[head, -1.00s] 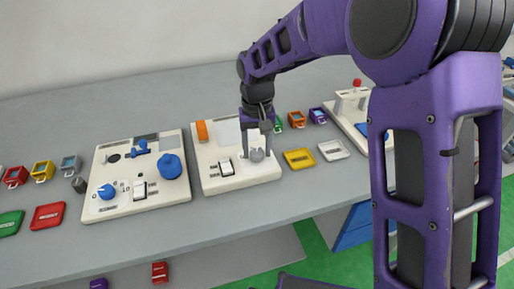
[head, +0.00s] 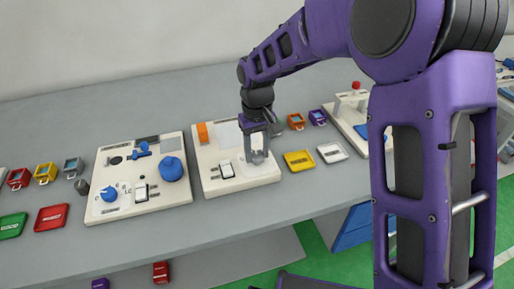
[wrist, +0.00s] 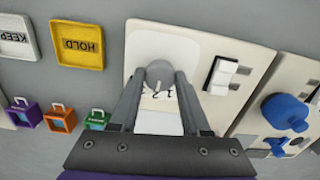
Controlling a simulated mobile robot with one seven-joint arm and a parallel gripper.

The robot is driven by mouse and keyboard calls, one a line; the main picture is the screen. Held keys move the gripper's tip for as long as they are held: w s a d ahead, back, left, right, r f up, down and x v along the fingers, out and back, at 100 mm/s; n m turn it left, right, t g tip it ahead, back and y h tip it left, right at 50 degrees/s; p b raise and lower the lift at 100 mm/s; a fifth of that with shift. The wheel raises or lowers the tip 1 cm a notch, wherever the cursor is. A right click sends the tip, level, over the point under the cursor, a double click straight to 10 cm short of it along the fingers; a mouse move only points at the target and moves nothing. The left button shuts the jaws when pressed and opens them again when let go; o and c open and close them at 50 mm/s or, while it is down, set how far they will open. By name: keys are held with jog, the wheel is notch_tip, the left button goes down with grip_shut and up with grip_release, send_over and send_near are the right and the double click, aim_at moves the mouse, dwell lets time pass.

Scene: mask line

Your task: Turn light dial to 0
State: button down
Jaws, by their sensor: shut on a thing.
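The light dial is a small grey round knob (wrist: 160,71) on a white plate of the right cream panel (head: 212,183). In the wrist view it sits between the tips of my gripper (wrist: 161,78). Printed digits, seemingly a 1 and a 2, show just below the knob there; a 0 mark cannot be made out. In the head view my gripper (head: 257,155) points down at the panel's right front part, and its fingers mostly hide the dial. The fingers are shut on the dial.
A black-and-white rocker switch (wrist: 222,75) is beside the dial. A yellow HOLD tray (wrist: 78,46) and a white KEEP tray (wrist: 17,40) lie nearby. Another panel (head: 121,204) with blue knobs stands to the left in the head view. Small coloured bins (head: 296,121) are behind.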

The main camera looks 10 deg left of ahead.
aim_at(257, 155)
jog(key=n+p, duration=0.1)
jog(key=n, duration=0.2)
jog(key=n+p, duration=0.2)
jog(key=n, duration=0.1)
jog(key=shift+r+n, duration=0.2)
jog(key=shift+n, duration=0.1)
jog(key=n+p, duration=0.2)
jog(key=n, duration=0.4)
jog(key=shift+f+p, duration=0.1)
jog(key=shift+p, duration=0.2)
jog(key=shift+c, duration=1.8)
grip_release()
notch_tip(257, 155, up, 17)
jog(key=p, duration=0.1)
jog(key=shift+r, duration=0.2)
